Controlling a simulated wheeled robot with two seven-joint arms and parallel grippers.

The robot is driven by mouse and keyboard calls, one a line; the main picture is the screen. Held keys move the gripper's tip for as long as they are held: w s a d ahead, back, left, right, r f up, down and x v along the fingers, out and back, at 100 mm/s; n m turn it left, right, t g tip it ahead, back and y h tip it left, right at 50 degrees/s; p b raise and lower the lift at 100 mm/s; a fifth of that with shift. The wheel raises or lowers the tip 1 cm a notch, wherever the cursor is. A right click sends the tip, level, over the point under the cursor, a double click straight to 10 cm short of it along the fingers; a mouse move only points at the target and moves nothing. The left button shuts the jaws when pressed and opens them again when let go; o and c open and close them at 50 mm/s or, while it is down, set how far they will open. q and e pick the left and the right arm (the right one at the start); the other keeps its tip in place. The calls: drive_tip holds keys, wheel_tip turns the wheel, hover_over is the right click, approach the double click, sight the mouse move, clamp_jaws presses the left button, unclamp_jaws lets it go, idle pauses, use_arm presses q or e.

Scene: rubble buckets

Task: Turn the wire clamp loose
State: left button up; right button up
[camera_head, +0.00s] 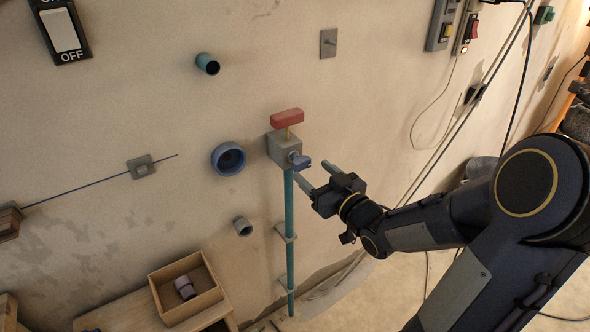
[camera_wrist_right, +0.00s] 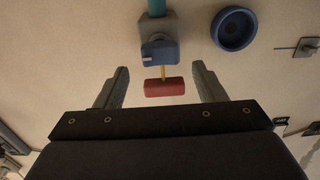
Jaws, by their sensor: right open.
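A grey block (camera_head: 284,148) is fixed to the wall at the top of a green pipe (camera_head: 289,225). It carries a blue knob (camera_head: 300,161) in front and a red handle (camera_head: 287,117) on a thin brass stem. A small grey plate (camera_head: 141,166) with a thin dark wire through it sits on the wall further left; I cannot tell which part is the wire clamp. My right gripper (camera_head: 314,172) is open and empty, just right of the blue knob. In the right wrist view, the knob (camera_wrist_right: 160,53) lies beyond the fingertips and the red handle (camera_wrist_right: 164,87) appears between the fingers.
A blue ring socket (camera_head: 229,158) and two short pipe stubs stick out of the wall left of the block. An open wooden box (camera_head: 163,297) with a purple-grey cylinder stands below. Switches and cables are on the wall at right.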

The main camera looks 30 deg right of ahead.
sight(302, 168)
drive_tip(key=w, duration=0.5)
drive_tip(key=shift+w+a, duration=0.25)
drive_tip(key=shift+w, duration=0.1)
drive_tip(key=c, duration=1)
drive_tip(key=shift+f+n+b, duration=0.15)
drive_tip(key=shift+n+b, duration=0.25)
drive_tip(key=shift+b, duration=0.2)
drive_tip(key=n+b, duration=0.4)
drive_tip(key=b, duration=0.1)
drive_tip(key=n+b, duration=0.4)
drive_tip(key=b, duration=0.1)
drive_tip(key=n+b, duration=0.4)
drive_tip(key=b, duration=0.1)
drive_tip(key=shift+a+f+b, duration=0.25)
drive_tip(key=shift+a+b, duration=0.05)
drive_tip(key=shift+b, duration=0.05)
drive_tip(key=n+b, duration=0.2)
drive_tip(key=n, duration=0.1)
drive_tip(key=shift+b, duration=0.35)
drive_tip(key=shift+n+b, duration=0.9)
drive_tip(key=shift+n, duration=1.2)
